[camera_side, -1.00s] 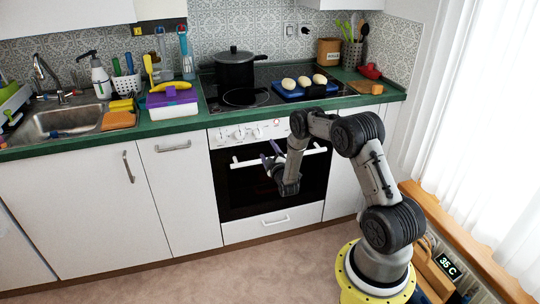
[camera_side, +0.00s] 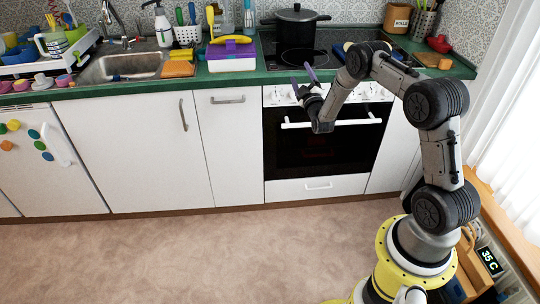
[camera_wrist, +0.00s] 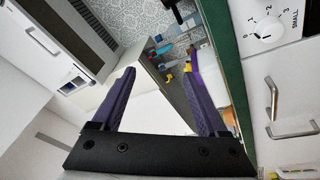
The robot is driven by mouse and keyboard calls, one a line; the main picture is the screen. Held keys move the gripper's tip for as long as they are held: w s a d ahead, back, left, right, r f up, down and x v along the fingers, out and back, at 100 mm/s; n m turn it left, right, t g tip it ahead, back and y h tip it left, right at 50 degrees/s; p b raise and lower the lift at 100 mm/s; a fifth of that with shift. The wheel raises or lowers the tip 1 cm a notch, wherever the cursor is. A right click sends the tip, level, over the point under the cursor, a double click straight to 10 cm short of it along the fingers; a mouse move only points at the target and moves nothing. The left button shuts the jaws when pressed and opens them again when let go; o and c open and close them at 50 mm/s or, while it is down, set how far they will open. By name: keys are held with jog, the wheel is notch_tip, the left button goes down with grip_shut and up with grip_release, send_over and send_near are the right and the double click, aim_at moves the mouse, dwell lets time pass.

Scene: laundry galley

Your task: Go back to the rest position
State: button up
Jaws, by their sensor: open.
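My gripper (camera_side: 303,80) is open and empty. In the side view it is in the air in front of the stove, near the green counter edge, with its purple fingers pointing up and to the left. The wrist view also shows my gripper (camera_wrist: 160,64), its two purple fingers apart with nothing between them. My arm reaches up from its yellow base and bends over toward the stove.
The oven (camera_side: 320,140) with its white handle stands behind my gripper. A black pot (camera_side: 296,27) is on the cooktop. A purple-and-white box (camera_side: 231,56) sits on the green counter, left of it. The floor (camera_side: 170,250) in front is clear.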

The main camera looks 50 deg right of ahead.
jog(key=w+a+r+t+y, duration=0.1)
jog(key=a+r, duration=0.3)
jog(key=r, duration=0.3)
jog(key=w+a+r+n+t+y, duration=0.15)
jog(key=a+r, duration=0.25)
jog(key=r, duration=0.4)
jog(key=w+a+r+m+t+y, duration=0.1)
jog(key=a+r, duration=0.3)
jog(key=r, duration=0.3)
jog(key=s+a+r+g+y, duration=0.1)
jog(key=s+a+r+y, duration=0.5)
jog(key=s+a+r, duration=0.45)
jog(key=s+a+f+g+y, duration=0.2)
jog(key=s+a, duration=0.3)
jog(key=s, duration=0.3)
jog(key=s+a+f+g+y, duration=0.1)
jog(key=s+a+f+g, duration=0.2)
jog(key=s+a, duration=0.35)
jog(key=s+f+m+g, duration=0.4)
jog(key=s+f+g, duration=0.4)
jog(key=s+f, duration=0.7)
jog(key=shift+s+d, duration=0.15)
jog(key=shift+s, duration=0.5)
